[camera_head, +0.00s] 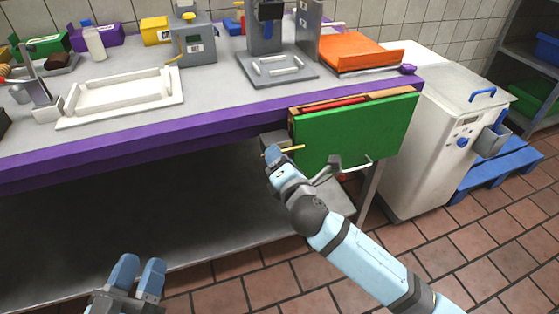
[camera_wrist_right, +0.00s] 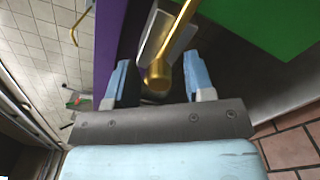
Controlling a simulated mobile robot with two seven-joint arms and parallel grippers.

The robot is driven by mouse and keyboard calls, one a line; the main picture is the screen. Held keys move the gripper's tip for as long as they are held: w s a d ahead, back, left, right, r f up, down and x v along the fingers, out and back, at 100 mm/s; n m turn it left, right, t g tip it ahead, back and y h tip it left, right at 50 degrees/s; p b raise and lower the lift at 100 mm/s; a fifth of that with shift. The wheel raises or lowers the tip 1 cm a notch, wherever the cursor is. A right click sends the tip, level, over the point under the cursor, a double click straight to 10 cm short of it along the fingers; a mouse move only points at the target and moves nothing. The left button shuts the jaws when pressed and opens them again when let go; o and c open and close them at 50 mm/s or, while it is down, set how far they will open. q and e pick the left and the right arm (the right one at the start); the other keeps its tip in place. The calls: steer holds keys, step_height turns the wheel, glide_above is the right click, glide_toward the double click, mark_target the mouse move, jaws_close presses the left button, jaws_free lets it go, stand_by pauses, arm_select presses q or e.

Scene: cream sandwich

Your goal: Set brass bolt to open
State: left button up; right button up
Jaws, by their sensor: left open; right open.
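The brass bolt (camera_head: 293,149) is a thin gold rod beside a grey block at the left edge of the green-fronted drawer (camera_head: 355,130). My right gripper (camera_head: 272,155) is at the bolt's near end. In the right wrist view the bolt (camera_wrist_right: 183,20) ends in a round brass knob (camera_wrist_right: 157,76), which lies between the two blue fingertips of my open right gripper (camera_wrist_right: 158,80). I cannot tell whether a finger touches it. My left gripper (camera_head: 138,272) is open and empty at the lower left, in front of the table.
The grey worktop (camera_head: 215,87) with a purple edge (camera_head: 90,157) carries a white tray (camera_head: 125,97), an orange tray (camera_head: 360,50) and machines. A white cabinet (camera_head: 425,140) stands right of the drawer. A handle (camera_head: 357,167) sticks out below the green front. The floor before the table is clear.

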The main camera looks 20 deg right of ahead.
arm_select(q)
steer(key=shift+d+r, duration=0.1)
steer(key=shift+r, duration=0.1)
arm_select(e)
steer(key=shift+w, duration=0.1)
jaws_close()
steer(key=shift+a, duration=0.2)
steer(key=a+p, duration=0.1)
steer(key=a, duration=0.2)
steer(key=shift+a, duration=0.25)
jaws_free()
arm_select(q)
steer(key=shift+w+a+f+g+y, duration=0.1)
steer(key=shift+a+f+g+y, duration=0.1)
steer(key=shift+f, duration=0.35)
steer(key=shift+w+a+f+g+y, duration=0.1)
steer(key=shift+a+f+g, duration=0.1)
steer(key=shift+f, duration=0.3)
steer(key=shift+d, duration=0.1)
